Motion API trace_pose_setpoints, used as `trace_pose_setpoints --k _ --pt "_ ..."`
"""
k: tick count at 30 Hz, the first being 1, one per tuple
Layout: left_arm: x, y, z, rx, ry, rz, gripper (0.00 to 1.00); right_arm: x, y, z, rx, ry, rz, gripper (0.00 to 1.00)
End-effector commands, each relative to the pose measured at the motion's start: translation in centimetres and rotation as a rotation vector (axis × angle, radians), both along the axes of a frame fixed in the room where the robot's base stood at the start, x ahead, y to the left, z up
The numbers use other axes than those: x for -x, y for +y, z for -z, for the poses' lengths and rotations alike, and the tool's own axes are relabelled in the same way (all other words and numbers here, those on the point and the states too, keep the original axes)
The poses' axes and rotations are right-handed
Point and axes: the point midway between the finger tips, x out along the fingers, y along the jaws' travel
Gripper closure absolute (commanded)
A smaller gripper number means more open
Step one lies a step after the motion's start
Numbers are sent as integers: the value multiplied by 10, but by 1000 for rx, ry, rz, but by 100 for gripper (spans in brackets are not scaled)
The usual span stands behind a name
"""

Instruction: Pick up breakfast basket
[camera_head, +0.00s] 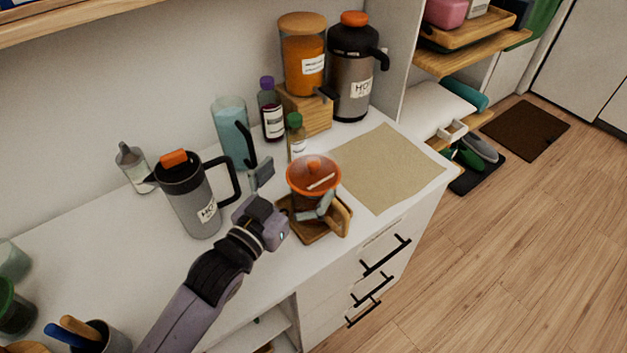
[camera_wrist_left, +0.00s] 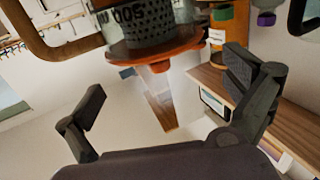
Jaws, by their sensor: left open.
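I see no firm contact. My right gripper is not in view.
A dark pitcher (camera_head: 188,200) stands left of my gripper. A blue jug (camera_head: 232,135), bottles and a large flask (camera_head: 352,75) stand behind. A bare tan mat (camera_head: 390,168) lies to the right. Cups stand at the lower left.

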Motion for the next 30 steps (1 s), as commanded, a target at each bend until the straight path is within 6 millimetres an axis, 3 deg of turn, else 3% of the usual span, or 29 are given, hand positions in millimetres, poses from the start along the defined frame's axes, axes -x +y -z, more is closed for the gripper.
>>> trace_pose_setpoints --k 12,20,30 --pt "-41 -28 4 1 -1 1 0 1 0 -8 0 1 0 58" --pt "-42 -29 5 0 0 1 0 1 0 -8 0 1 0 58" --pt "-42 -29 5 1 1 1 23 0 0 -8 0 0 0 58"
